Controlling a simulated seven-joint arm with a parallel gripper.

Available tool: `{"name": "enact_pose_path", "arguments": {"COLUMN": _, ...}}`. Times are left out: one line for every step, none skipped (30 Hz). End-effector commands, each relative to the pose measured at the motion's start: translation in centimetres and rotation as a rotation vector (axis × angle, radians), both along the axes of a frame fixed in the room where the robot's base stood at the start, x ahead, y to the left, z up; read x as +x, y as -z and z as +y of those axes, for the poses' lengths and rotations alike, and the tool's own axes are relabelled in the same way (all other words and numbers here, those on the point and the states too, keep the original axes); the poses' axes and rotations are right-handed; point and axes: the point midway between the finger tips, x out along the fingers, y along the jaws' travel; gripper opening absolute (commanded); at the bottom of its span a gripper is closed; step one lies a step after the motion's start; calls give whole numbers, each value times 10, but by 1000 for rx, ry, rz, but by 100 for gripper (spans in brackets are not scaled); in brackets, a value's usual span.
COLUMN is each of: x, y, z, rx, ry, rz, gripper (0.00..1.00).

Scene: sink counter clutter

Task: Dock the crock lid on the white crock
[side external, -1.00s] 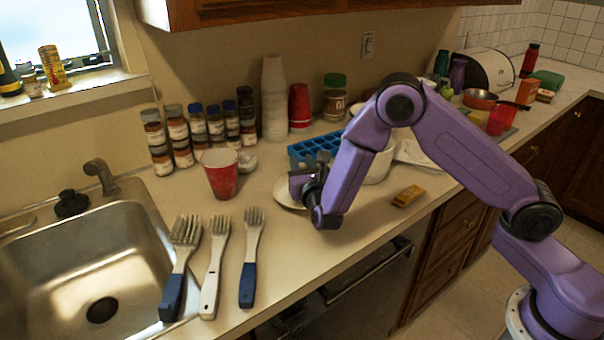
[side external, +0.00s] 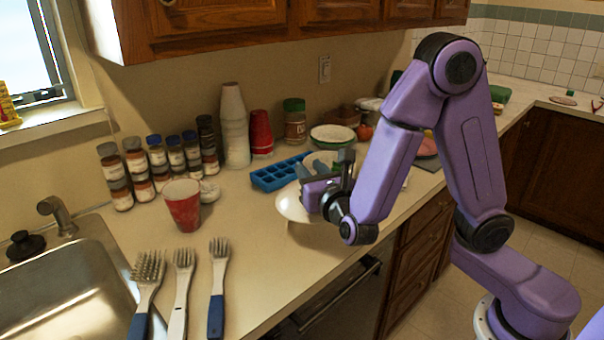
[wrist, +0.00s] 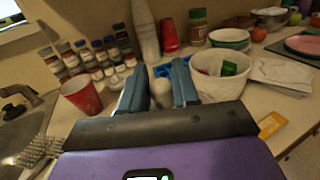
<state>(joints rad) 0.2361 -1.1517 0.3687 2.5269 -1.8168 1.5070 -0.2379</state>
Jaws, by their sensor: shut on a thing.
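The crock lid (side external: 290,204) is a pale round disc, partly hidden under my gripper (side external: 318,192) in the side view. In the wrist view, my gripper (wrist: 160,92) has its two fingers on either side of a pale knob and is shut on it. The lid appears slightly above the counter, but the gap is hard to judge. The white crock (wrist: 228,88) stands just right of the fingers in the wrist view, with its top open and something green showing at its mouth. In the side view, my gripper and arm partly hide the crock (side external: 318,157).
A blue ice tray (side external: 270,180) lies behind the lid. A red cup (side external: 183,208), spice jars (side external: 165,160) and stacked cups (side external: 235,130) stand left and behind. Several brushes (side external: 217,285) lie in front. A yellow item (wrist: 270,124) lies right of my gripper.

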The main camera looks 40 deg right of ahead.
Motion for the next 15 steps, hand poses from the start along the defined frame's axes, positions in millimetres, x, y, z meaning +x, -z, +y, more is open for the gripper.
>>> {"name": "enact_pose_path", "arguments": {"x": 4, "y": -2, "z": -4, "rx": 5, "ry": 15, "rz": -1, "gripper": 0}}
{"name": "enact_pose_path", "arguments": {"x": 7, "y": -2, "z": -8, "rx": 7, "ry": 27, "rz": -1, "gripper": 0}}
{"name": "enact_pose_path", "arguments": {"x": 13, "y": -3, "z": -13, "rx": 10, "ry": 45, "rz": 1, "gripper": 0}}
{"name": "enact_pose_path", "arguments": {"x": 19, "y": -4, "z": -18, "rx": 13, "ry": 62, "rz": 3, "gripper": 0}}
{"name": "enact_pose_path", "arguments": {"x": 25, "y": -5, "z": -24, "rx": 17, "ry": 79, "rz": 5, "gripper": 0}}
{"name": "enact_pose_path", "arguments": {"x": 34, "y": -6, "z": -33, "rx": 20, "ry": 105, "rz": 6, "gripper": 0}}
{"name": "enact_pose_path", "arguments": {"x": 41, "y": -8, "z": -41, "rx": 23, "ry": 124, "rz": 7, "gripper": 0}}
{"name": "enact_pose_path", "arguments": {"x": 49, "y": -9, "z": -49, "rx": 25, "ry": 143, "rz": 8, "gripper": 0}}
{"name": "enact_pose_path", "arguments": {"x": 59, "y": -12, "z": -61, "rx": 28, "ry": 171, "rz": 8, "gripper": 0}}
{"name": "enact_pose_path", "arguments": {"x": 66, "y": -14, "z": -71, "rx": 27, "ry": 191, "rz": 8, "gripper": 0}}
{"name": "enact_pose_path", "arguments": {"x": 72, "y": -16, "z": -81, "rx": 29, "ry": 211, "rz": 8, "gripper": 0}}
{"name": "enact_pose_path", "arguments": {"x": 81, "y": -20, "z": -94, "rx": 27, "ry": 235, "rz": 7, "gripper": 0}}
{"name": "enact_pose_path", "arguments": {"x": 87, "y": -22, "z": -104, "rx": 28, "ry": 254, "rz": 6, "gripper": 0}}
{"name": "enact_pose_path", "arguments": {"x": 93, "y": -25, "z": -114, "rx": 26, "ry": 270, "rz": 6, "gripper": 0}}
{"name": "enact_pose_path", "arguments": {"x": 99, "y": -29, "z": -127, "rx": 23, "ry": 292, "rz": 2, "gripper": 0}}
